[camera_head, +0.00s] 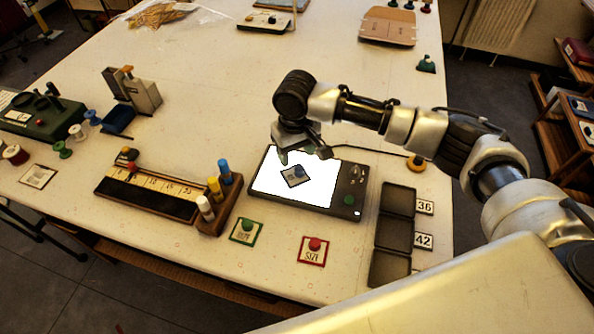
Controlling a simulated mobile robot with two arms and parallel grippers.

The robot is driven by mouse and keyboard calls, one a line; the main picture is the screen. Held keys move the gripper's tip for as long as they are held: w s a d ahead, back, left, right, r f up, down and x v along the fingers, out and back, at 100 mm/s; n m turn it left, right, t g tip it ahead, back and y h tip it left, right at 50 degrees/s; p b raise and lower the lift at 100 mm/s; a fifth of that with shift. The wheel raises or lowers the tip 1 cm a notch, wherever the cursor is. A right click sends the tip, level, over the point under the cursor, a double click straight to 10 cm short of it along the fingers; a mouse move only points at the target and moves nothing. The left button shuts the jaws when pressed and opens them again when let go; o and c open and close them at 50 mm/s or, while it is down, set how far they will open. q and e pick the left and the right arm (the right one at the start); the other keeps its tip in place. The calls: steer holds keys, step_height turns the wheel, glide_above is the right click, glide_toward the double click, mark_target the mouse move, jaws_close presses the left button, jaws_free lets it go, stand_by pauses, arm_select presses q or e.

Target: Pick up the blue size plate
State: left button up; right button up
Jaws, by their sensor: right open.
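A small dark square plate with a blue knob (291,181) lies tilted to the picture's edges on the bright white screen of a dark panel (341,209). I take it for the blue size plate; its lettering is too small to read. My right gripper (304,157) is open and empty, over the back part of the panel, just behind and above the plate in the picture. Its fingers look apart from the knob; the exact height gap cannot be told. My left gripper is not in view.
A green-edged plate (236,239) and a red-edged plate (305,259) lie in front of the panel. Dark trays (390,233) with labels 36 and 42 are at the right. A wooden rack with coloured bottles (208,224) stands left. The table behind is mostly clear.

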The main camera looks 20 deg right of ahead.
mark_target(300, 169)
steer(key=f, duration=0.1)
steer(key=f+p, duration=0.1)
steer(key=f, duration=0.1)
steer(key=shift+s+d+f, duration=0.3)
steer(key=shift+s+d, duration=0.1)
steer(key=shift+f+p, duration=0.3)
steer(key=shift+f, duration=0.05)
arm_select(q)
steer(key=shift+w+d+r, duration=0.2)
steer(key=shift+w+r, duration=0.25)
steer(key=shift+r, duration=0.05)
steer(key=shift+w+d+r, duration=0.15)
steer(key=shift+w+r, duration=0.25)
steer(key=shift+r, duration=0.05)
arm_select(e)
steer(key=shift+f, duration=0.3)
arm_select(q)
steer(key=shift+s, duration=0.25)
arm_select(e)
steer(key=c, duration=1)
